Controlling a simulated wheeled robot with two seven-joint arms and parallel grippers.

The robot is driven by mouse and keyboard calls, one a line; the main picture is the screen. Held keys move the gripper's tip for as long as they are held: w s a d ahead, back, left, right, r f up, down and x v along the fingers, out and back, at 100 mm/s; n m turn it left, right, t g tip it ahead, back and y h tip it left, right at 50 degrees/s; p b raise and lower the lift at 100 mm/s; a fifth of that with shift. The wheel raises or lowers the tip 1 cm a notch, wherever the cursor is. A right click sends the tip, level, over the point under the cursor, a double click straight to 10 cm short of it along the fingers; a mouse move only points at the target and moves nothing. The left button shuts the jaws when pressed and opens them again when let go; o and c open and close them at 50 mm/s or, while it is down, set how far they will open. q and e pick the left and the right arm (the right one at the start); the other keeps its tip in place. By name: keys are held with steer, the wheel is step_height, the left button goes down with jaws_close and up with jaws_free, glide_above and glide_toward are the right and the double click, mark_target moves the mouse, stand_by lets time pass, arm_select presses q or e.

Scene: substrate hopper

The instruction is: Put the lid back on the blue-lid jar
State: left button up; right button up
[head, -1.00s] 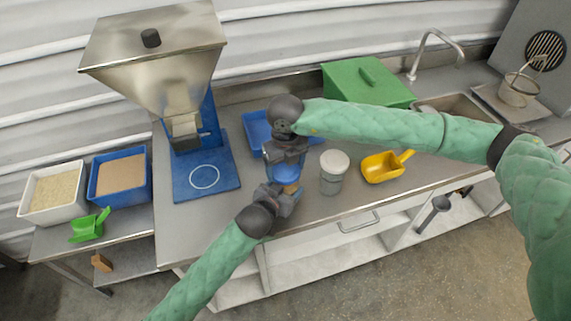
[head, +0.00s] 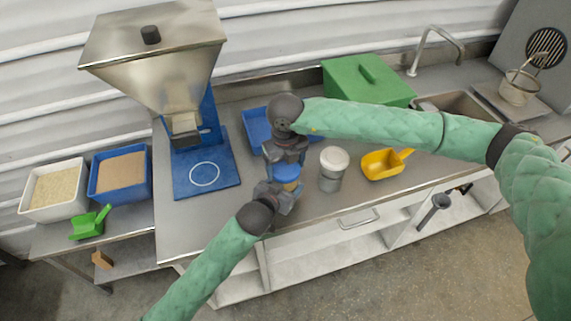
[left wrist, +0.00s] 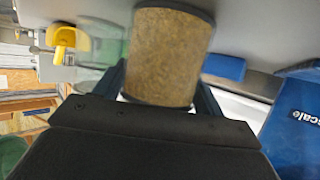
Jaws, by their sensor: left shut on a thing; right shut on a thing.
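The blue lid (head: 286,172) is in the jaws of my right gripper (head: 285,165), which points down from above. The jar (head: 291,186), with brown contents, is directly below the lid, and my left gripper (head: 288,192) is shut on it from the front. In the left wrist view the jar (left wrist: 168,55) fills the space between the left fingers and shows brown grainy material. The lid is at the jar's mouth in the head view; I cannot tell whether it is seated or a small gap remains. The right gripper and forearm hide part of it.
A white-lidded jar (head: 332,168) stands close on the right, with a yellow scoop (head: 384,164) beyond it. A blue tray (head: 256,126) and a green box (head: 366,82) are behind. The blue scale (head: 206,178) under the hopper is left. The bench front edge is near.

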arm_select(q)
steer(key=shift+f, duration=0.1)
arm_select(e)
steer(key=shift+f, duration=0.3)
steer(key=shift+s+f, duration=0.1)
steer(key=shift+f, duration=0.1)
steer(key=shift+c, duration=0.3)
steer(key=shift+f, duration=0.1)
arm_select(q)
steer(key=c, duration=0.5)
arm_select(e)
steer(key=shift+c, duration=0.4)
steer(key=m, duration=0.6)
steer(key=shift+s+a, duration=0.1)
steer(key=m, duration=0.7)
steer(key=shift+m, duration=0.3)
steer(key=m, duration=0.5)
steer(key=shift+w+m, duration=0.2)
steer(key=shift+m, duration=0.2)
